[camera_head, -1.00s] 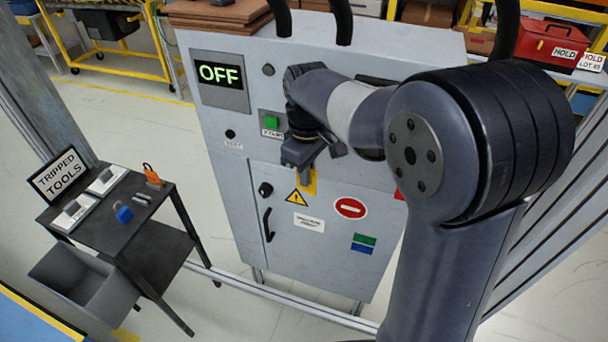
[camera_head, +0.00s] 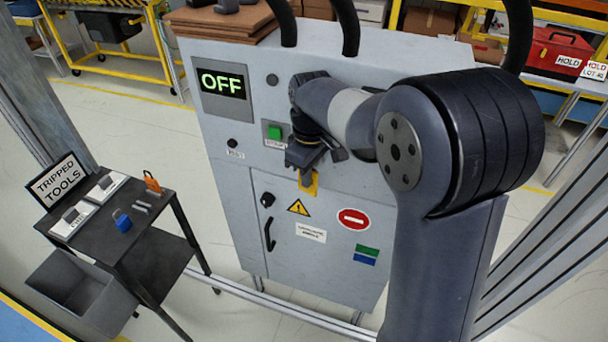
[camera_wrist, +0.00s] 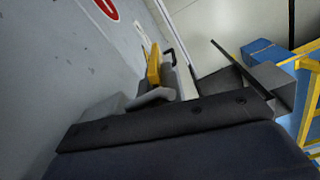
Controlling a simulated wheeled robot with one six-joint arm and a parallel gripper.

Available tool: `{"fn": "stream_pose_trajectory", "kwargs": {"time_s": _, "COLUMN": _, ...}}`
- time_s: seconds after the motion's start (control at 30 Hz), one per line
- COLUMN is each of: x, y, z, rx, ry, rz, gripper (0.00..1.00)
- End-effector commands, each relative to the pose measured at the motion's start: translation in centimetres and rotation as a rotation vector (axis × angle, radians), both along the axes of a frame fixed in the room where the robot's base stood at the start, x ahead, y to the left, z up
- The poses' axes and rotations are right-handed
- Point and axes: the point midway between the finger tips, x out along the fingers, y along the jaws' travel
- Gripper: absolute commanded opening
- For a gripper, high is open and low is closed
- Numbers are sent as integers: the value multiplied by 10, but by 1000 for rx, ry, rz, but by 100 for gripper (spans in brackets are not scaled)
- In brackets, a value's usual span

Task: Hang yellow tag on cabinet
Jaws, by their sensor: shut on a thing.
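The grey cabinet (camera_head: 230,180) stands in the middle of the head view, with an "OFF" display, a green button and a door with a black handle (camera_head: 269,234). My gripper (camera_head: 305,165) is in front of the cabinet, just above the door's warning triangle. It is shut on the yellow tag (camera_head: 309,184), which hangs below the fingers close to the cabinet front. In the wrist view the yellow tag (camera_wrist: 153,65) sticks out between the fingertips, beside the cabinet face (camera_wrist: 60,70). Whether the tag touches the cabinet, and any hook behind it, I cannot tell.
A black table (camera_head: 150,222) at the left holds a "TRIPPED TOOLS" sign (camera_head: 58,180), a blue padlock (camera_head: 122,220) and an orange item (camera_head: 152,183). A grey bin (camera_head: 80,285) is below it. A red toolbox (camera_head: 560,50) stands at the back right.

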Motion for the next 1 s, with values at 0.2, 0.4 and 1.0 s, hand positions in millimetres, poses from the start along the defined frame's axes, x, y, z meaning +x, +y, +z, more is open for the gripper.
{"fn": "stream_pose_trajectory", "kwargs": {"time_s": 0.2, "x": -3, "y": -14, "z": -1, "rx": -27, "ry": 16, "rz": -17, "gripper": 10}}
{"fn": "stream_pose_trajectory", "kwargs": {"time_s": 0.4, "x": -3, "y": -14, "z": 1, "rx": -27, "ry": 14, "rz": -18, "gripper": 26}}
{"fn": "stream_pose_trajectory", "kwargs": {"time_s": 1.0, "x": 5, "y": 4, "z": 101, "rx": -14, "ry": -7, "rz": -7, "gripper": 32}}
